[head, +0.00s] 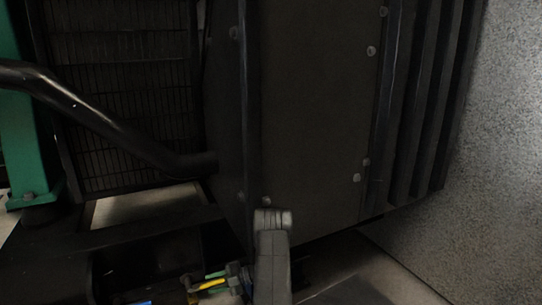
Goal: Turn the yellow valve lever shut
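A small yellow lever (210,284) shows low in the head view, left of centre, near the bottom edge. It lies roughly sideways, with a small green part (215,274) just above it and dark grey fittings (233,277) at its right end. The lever is small and dim, so its exact angle to the pipe is hard to tell. A grey upright link, which looks like part of my arm, rises from the bottom edge just right of these fittings. No gripper fingers can be made out.
A large dark housing (310,120) with bolts and ribs fills the middle. A black curved pipe (110,128) crosses before a grille (122,90) at left, beside a green post (20,150). A speckled grey wall (500,150) stands at right. Some floor (385,275) shows below the housing.

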